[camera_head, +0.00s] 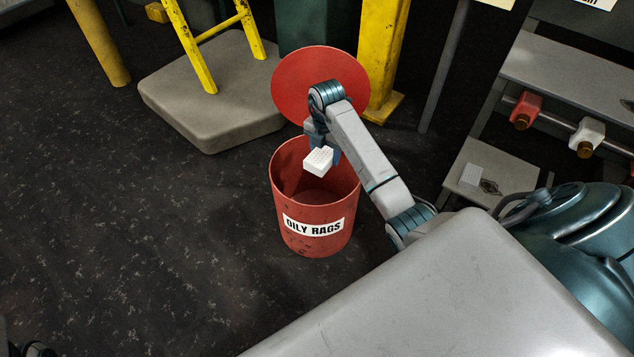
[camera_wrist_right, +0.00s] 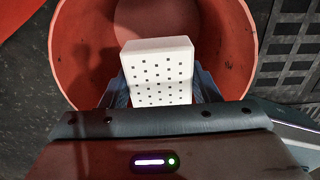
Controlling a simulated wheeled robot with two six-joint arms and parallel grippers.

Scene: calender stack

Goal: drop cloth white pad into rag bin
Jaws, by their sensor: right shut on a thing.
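A white pad with small dark dots (camera_head: 319,161) is held over the open mouth of the red rag bin (camera_head: 317,243), labelled OILY RAGS. My right gripper (camera_head: 322,150) is shut on the pad. In the right wrist view the pad (camera_wrist_right: 158,70) sits between the two fingers (camera_wrist_right: 160,90), with the round red bin wall (camera_wrist_right: 237,40) around and below it. The bin's round red lid (camera_head: 300,85) stands raised behind the mouth. The bin's inside is partly hidden by the pad and gripper. My left gripper is not in view.
A grey slab (camera_head: 180,110) with a yellow ladder (camera_head: 192,50) stands behind left. A yellow post (camera_head: 385,60) is behind the bin. Dark floor left of the bin is clear.

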